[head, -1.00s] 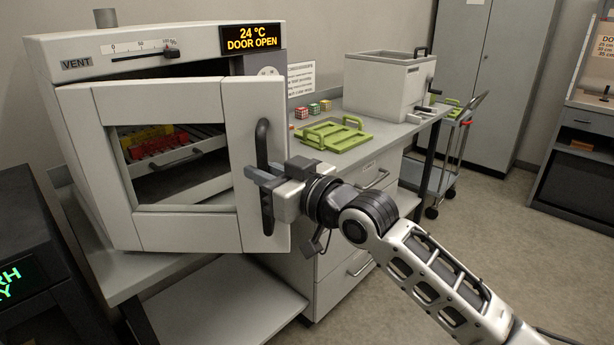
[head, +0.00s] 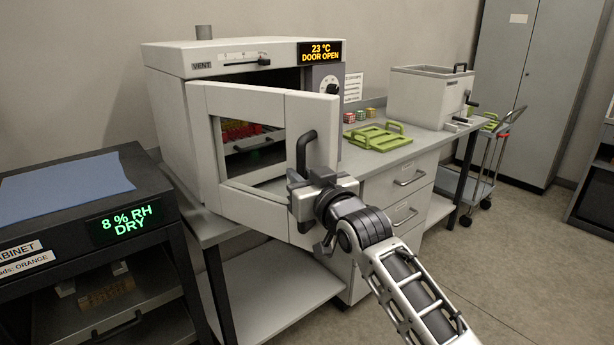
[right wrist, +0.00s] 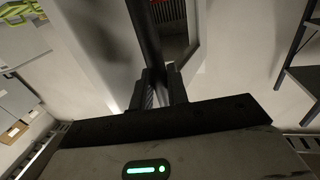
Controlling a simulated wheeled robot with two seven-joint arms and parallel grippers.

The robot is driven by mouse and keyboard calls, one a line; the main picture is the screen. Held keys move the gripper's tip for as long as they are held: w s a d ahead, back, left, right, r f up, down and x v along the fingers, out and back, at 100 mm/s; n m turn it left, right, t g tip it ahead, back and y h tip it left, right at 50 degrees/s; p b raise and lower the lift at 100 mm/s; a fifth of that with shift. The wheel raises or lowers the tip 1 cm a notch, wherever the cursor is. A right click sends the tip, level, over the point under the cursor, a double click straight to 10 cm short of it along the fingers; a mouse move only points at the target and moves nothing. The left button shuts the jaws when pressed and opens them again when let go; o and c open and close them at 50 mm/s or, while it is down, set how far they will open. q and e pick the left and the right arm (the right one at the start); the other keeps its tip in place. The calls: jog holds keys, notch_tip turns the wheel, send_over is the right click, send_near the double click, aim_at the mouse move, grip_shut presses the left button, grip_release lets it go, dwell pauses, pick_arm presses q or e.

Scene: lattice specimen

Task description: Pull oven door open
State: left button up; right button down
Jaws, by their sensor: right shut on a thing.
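The oven (head: 168,112) stands on a bench, its display reading 23 °C DOOR OPEN. Its white windowed door (head: 252,100) is swung partly open toward me, hinged at the left. My right gripper (head: 303,180) is shut on the dark vertical handle (head: 303,150) near the door's free edge. In the right wrist view the handle (right wrist: 148,40) runs down between the two fingers (right wrist: 158,90). Through the window, red and yellow pieces (head: 240,130) show on a rack inside. My left gripper is not in view.
A dark cabinet (head: 150,180) with a blue sheet (head: 60,185) on top stands at the left, close to the oven. Green trays (head: 378,137), small cubes (head: 360,117) and a grey box (head: 425,98) are on the bench at the right. A trolley (head: 482,180) stands beyond. The floor at lower right is clear.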

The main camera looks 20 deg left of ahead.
jog(key=c, duration=1.5)
grip_release()
jog(key=shift+a+r, duration=0.15)
jog(key=shift+r, duration=0.05)
jog(key=shift+o, duration=0.3)
jog(key=shift+f, duration=0.1)
jog(key=b+v, duration=0.1)
jog(key=v, duration=1.4)
jog(key=shift+s+d+b, duration=0.25)
jog(key=shift+s+b, duration=0.1)
